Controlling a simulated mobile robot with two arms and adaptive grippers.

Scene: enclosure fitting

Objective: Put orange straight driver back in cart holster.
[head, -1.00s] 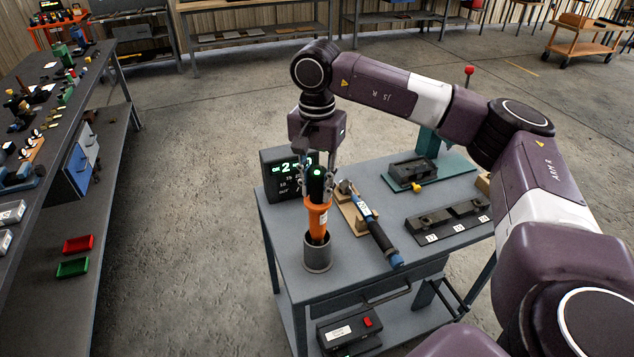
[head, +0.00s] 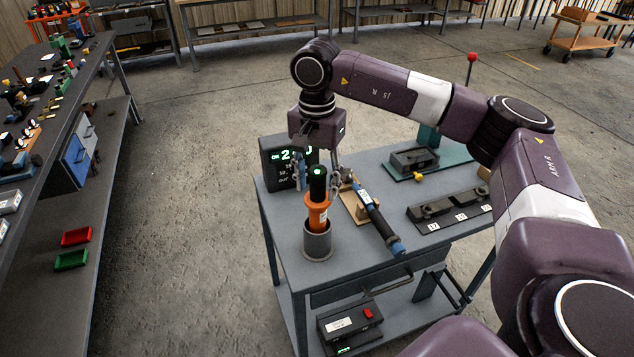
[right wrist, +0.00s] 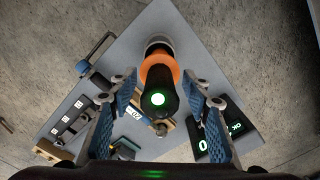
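The orange straight driver (head: 317,213), with a black top and a lit green light, stands upright in the grey cup-shaped holster (head: 317,245) at the cart's near left corner. Its lower end is hidden inside the holster. My right gripper (head: 318,187) is above the holster with its fingers spread on either side of the black top. In the right wrist view, gaps show between both fingers and the driver (right wrist: 159,82). My left gripper is not in view.
A blue-and-black tool (head: 376,215) lies on a tan stand right of the holster. A display (head: 273,170) stands behind it. A black block rack (head: 450,213) and a teal fixture (head: 430,168) are further right. A workbench (head: 75,120) is at the left, across open floor.

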